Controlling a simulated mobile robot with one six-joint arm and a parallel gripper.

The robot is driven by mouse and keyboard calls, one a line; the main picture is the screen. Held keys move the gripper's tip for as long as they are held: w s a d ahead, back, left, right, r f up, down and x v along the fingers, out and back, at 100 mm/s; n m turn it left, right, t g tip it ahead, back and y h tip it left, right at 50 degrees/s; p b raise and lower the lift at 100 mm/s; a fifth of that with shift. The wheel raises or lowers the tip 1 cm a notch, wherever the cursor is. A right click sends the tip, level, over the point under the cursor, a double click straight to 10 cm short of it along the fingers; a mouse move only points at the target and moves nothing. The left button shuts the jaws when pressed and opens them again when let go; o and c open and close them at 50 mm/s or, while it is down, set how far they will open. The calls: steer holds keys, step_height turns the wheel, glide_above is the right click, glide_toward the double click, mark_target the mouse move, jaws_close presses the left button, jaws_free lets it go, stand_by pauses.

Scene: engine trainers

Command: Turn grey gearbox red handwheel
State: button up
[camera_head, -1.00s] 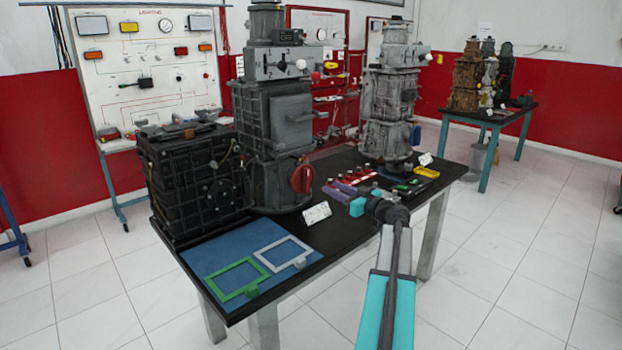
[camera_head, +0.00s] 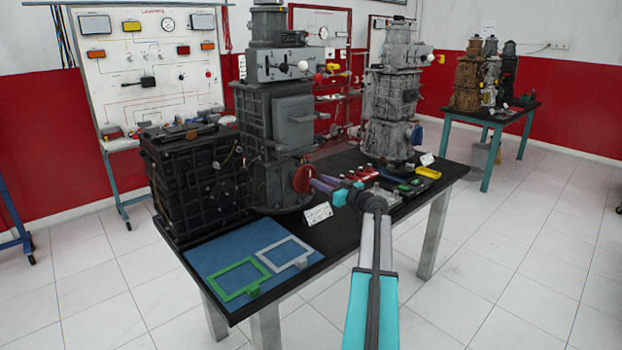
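The grey gearbox (camera_head: 268,115) stands upright on the black table, at the middle left. Its red handwheel (camera_head: 301,178) is low on its right side. My gripper (camera_head: 313,184) has purple fingers that point left, with the tips at the right edge of the handwheel. The tips overlap the wheel's rim in the picture; whether they touch or grip it is too small to tell. The gap between the fingers cannot be made out.
A black gearbox (camera_head: 195,180) stands left of the grey one, and a lighter grey unit (camera_head: 390,105) behind right. A blue mat (camera_head: 215,257) with green and grey frames lies in front. A white label card (camera_head: 318,213) stands near my arm. Small red parts lie behind my gripper.

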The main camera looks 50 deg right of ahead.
mark_target(310, 176)
steer(key=shift+w+d+p, duration=0.15)
steer(key=shift+w+p, duration=0.15)
steer(key=shift+w, duration=2.1)
